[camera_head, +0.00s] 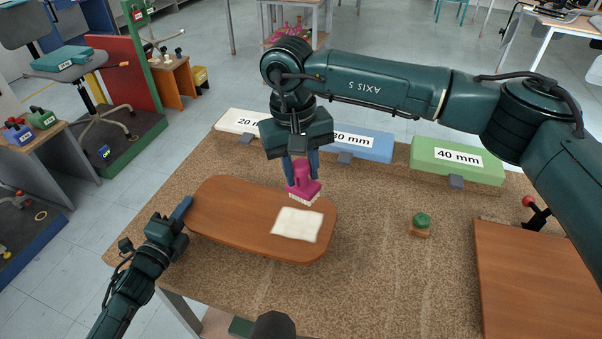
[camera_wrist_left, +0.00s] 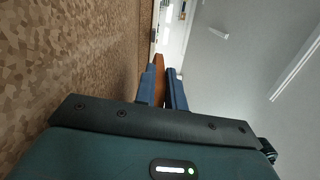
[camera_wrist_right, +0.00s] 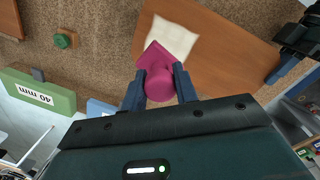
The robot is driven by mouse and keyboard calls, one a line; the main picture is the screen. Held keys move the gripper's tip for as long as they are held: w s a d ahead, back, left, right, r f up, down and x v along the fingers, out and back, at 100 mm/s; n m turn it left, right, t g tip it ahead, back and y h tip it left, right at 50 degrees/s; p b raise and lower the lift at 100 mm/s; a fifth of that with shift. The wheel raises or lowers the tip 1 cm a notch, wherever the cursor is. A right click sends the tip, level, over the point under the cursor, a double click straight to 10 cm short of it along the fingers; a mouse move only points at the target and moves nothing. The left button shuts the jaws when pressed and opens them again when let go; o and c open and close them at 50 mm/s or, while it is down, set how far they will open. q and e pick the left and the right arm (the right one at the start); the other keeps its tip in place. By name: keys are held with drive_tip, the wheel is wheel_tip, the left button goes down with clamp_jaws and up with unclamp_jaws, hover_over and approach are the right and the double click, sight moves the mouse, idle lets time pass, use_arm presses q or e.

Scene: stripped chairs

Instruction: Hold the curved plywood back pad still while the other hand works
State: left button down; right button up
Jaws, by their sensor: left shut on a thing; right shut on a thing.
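The curved plywood back pad (camera_head: 240,221) is a brown rounded board lying on the speckled bench top. A whitish square patch (camera_head: 298,224) is on its right part. My left gripper (camera_head: 183,208) is shut on the pad's left end; in the left wrist view the pad's edge (camera_wrist_left: 159,68) shows between the fingers. My right gripper (camera_head: 301,165) points down, shut on the handle of a magenta brush (camera_head: 303,182). The pale bristles are just beyond the patch, over the pad; I cannot tell whether they touch it. The right wrist view shows the handle (camera_wrist_right: 159,86) between the fingers.
Blocks marked 20 mm (camera_head: 238,120), 30 mm (camera_head: 368,146) and 40 mm (camera_head: 457,161) line the far bench edge. A green knob (camera_head: 422,219) stands right of the pad. A brown panel (camera_head: 540,285) lies at the right.

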drive_tip(key=shift+r, duration=0.15)
drive_tip(key=shift+r, duration=2.35)
use_arm(q)
drive_tip(key=c, duration=1.4)
unclamp_jaws()
drive_tip(key=v, duration=1.2)
drive_tip(key=shift+r, duration=0.1)
drive_tip(key=shift+s, duration=0.1)
use_arm(e)
drive_tip(key=shift+s, duration=0.1)
